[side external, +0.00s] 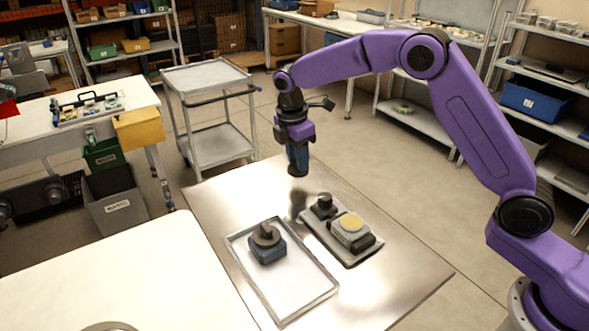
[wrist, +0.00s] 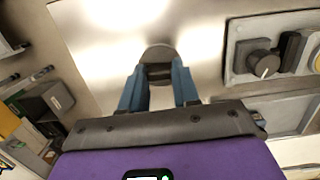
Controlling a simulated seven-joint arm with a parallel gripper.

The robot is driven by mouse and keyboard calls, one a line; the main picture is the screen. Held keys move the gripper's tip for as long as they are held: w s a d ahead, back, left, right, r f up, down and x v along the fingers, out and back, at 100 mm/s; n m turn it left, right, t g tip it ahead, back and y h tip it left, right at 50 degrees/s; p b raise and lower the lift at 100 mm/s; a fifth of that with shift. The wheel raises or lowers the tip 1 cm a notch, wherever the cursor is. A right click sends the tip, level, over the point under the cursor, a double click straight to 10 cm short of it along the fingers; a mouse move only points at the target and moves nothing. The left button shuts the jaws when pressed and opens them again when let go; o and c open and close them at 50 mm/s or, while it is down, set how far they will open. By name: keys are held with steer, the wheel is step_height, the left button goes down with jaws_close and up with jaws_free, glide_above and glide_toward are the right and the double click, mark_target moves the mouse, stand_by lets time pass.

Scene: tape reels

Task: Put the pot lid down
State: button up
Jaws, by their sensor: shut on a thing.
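My gripper (side external: 298,160) has blue fingers and hangs pointing down above the far part of the metal table. It is shut on the pot lid (wrist: 158,53), a small dark round piece with a raised grip that sits between the fingertips (wrist: 159,76). In the side view the lid (side external: 298,173) shows as a dark shape under the fingers, apart from the table top. The fingers hide part of its grip.
Bare metal table (side external: 225,205) lies left of my gripper.

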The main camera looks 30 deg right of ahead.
mark_target(294, 166)
steer(key=shift+w+a+f, duration=0.15)
steer(key=shift+w+f, duration=0.3)
steer(key=shift+f, duration=1.65)
steer(key=shift+f, duration=0.1)
steer(key=o, duration=1)
steer(key=r, duration=0.4)
steer(key=a+r, duration=0.1)
steer(key=r, duration=0.7)
steer(key=shift+a+r, duration=0.1)
steer(key=shift+a, duration=0.1)
